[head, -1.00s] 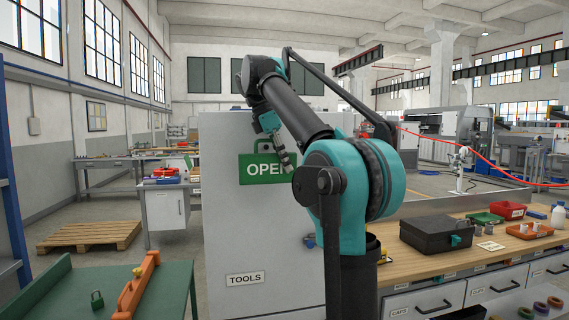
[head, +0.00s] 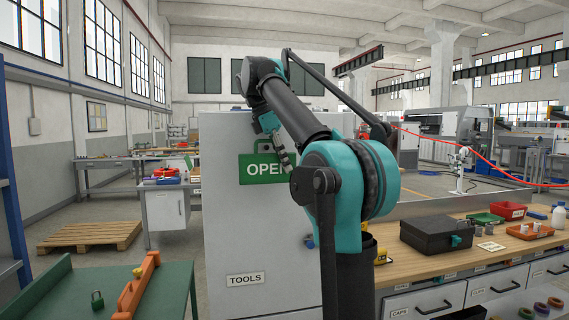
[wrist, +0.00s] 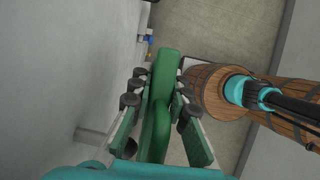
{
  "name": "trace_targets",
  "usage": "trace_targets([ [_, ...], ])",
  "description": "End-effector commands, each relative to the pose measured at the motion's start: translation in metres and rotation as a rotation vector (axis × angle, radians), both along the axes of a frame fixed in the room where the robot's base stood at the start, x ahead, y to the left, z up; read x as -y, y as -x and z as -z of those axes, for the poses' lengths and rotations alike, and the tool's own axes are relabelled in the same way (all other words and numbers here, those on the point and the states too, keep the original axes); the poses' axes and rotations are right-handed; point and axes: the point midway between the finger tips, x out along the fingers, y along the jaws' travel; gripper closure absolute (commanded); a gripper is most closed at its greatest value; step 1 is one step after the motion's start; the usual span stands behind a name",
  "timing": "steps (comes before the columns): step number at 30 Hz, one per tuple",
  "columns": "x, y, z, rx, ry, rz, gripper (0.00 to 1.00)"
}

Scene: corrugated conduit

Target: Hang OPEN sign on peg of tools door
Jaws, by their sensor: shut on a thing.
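The green OPEN sign (head: 255,172), with white letters and a hanging loop on top, is upright in front of the grey tools door (head: 225,220). My gripper (head: 284,160) is at the right side of the sign and covers part of its last letter. In the wrist view my gripper (wrist: 160,100) is shut on the green sign (wrist: 166,65), seen edge-on between the fingers. The door surface (wrist: 100,60) is to the left there, and I cannot tell whether the sign touches it. A TOOLS label (head: 245,280) is low on the door.
A wooden workbench (head: 470,235) stands at the right, with a black case (head: 436,236) and bins. A pallet (head: 90,236) lies on open floor behind.

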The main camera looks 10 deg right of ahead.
Motion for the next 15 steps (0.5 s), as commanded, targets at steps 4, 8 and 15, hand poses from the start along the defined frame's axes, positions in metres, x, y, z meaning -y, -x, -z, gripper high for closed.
trace_targets([
  [4,0.0001,0.0002,-0.0001,0.0,0.0,0.0,1.0],
  [8,0.0,-0.0003,-0.0001,0.0,0.0,0.0,1.0],
  [15,0.0001,-0.0052,-0.0004,0.0,0.0,0.0,1.0],
])
